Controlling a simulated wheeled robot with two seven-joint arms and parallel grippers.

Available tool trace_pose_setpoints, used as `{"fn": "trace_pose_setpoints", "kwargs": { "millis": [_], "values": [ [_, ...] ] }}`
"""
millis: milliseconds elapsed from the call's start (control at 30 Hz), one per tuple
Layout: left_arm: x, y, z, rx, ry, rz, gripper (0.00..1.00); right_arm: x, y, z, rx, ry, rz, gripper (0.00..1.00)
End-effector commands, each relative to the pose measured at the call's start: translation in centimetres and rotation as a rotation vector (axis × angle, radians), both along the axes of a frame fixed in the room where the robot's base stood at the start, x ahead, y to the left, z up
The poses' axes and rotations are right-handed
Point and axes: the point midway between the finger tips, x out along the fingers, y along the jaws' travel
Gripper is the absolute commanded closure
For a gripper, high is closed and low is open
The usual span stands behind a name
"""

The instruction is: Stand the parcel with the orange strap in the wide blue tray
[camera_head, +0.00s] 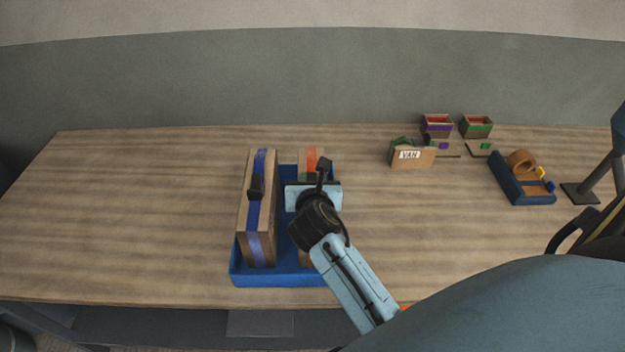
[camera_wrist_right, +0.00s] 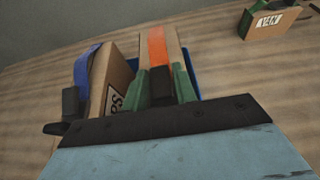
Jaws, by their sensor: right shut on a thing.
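The parcel with the orange strap (camera_head: 311,155) is a brown box, upright over or in the right part of the wide blue tray (camera_head: 270,281). My right gripper (camera_head: 318,184) is above it and hides much of it. In the right wrist view, the green fingers (camera_wrist_right: 160,84) are shut on the black handle on top, beside the orange strap (camera_wrist_right: 158,46). Whether the parcel's underside touches the tray floor is hidden. My left gripper is not in view.
A parcel with a blue strap (camera_head: 258,210) and black handle stands in the tray's left part, close beside. A box labelled VAN (camera_head: 411,155), small bins (camera_head: 437,124) and a dark blue holder (camera_head: 520,186) are further right. The table's left is clear.

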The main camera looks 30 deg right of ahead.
Motion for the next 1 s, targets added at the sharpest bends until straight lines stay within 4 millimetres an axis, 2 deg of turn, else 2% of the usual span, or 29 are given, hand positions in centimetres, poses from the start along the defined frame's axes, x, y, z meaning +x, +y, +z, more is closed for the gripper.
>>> {"fn": "trace_pose_setpoints", "kwargs": {
  "millis": [200,233,367,733,867,1000],
  "values": [
    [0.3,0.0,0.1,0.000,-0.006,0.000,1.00,0.1,0.0,0.0,-0.002,-0.004,0.001,1.00],
    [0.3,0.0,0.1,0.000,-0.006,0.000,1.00,0.0,0.0,-0.2,-0.001,-0.001,-0.001,0.68],
    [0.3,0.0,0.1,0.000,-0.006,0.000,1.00,0.0,0.0,-0.2,0.000,0.000,-0.001,0.51],
    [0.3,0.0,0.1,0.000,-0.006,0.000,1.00,-0.2,0.1,0.1,0.001,0.001,0.000,0.50],
    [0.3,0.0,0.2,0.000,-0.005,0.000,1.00,-1.6,1.0,0.8,0.000,0.000,0.001,0.50],
    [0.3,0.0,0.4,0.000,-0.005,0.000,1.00,-4.1,2.4,2.0,0.000,0.001,0.000,0.50]
  ]
}}
